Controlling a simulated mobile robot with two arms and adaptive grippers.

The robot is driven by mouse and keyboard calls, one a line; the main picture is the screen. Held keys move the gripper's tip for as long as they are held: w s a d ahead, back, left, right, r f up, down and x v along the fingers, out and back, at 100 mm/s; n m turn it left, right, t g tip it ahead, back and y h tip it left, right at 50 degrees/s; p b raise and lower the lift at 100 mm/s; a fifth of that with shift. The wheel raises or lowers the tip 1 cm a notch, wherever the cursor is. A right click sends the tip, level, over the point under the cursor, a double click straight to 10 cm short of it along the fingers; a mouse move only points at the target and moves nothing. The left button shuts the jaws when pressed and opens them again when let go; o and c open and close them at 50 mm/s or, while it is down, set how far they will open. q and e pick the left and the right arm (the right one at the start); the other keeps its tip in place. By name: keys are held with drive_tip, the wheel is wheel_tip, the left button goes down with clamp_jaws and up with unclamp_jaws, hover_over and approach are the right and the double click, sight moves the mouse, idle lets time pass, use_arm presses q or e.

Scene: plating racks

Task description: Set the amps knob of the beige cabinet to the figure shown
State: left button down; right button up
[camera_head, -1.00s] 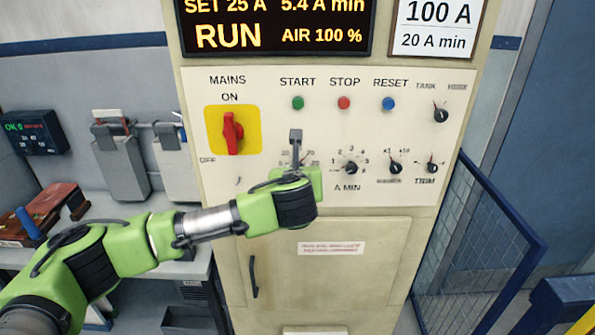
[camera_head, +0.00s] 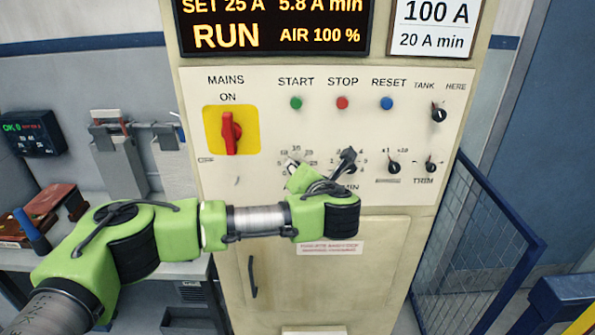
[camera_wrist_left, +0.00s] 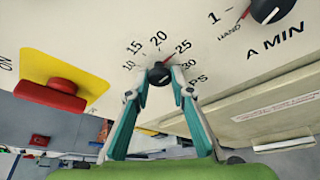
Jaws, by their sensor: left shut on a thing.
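The beige cabinet (camera_head: 300,280) stands ahead with its control panel. The amps knob (camera_wrist_left: 160,75) sits between the fingertips of my left gripper (camera_wrist_left: 159,88), which is shut on it in the left wrist view. Its scale reads 10 to 30 there, and its red mark points close to 25. In the head view my left gripper (camera_head: 296,163) is at this knob, mostly hidden by my own wrist. The display (camera_head: 270,25) reads SET 25 A, 5.8 A min, RUN, AIR 100 %. A white card (camera_head: 437,25) reads 100 A, 20 A min. My right gripper is not in view.
The A MIN knob (camera_wrist_left: 268,8) is close to the right. The red mains switch (camera_head: 231,132) on its yellow plate is to the left. Start, stop and reset buttons (camera_head: 342,103) sit above. A blue mesh gate (camera_head: 480,245) stands right of the cabinet.

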use_arm(q)
drive_tip(key=shift+f+m, duration=0.2)
drive_tip(key=shift+m, duration=0.1)
idle(0.4)
drive_tip(key=c, duration=1.8)
unclamp_jaws()
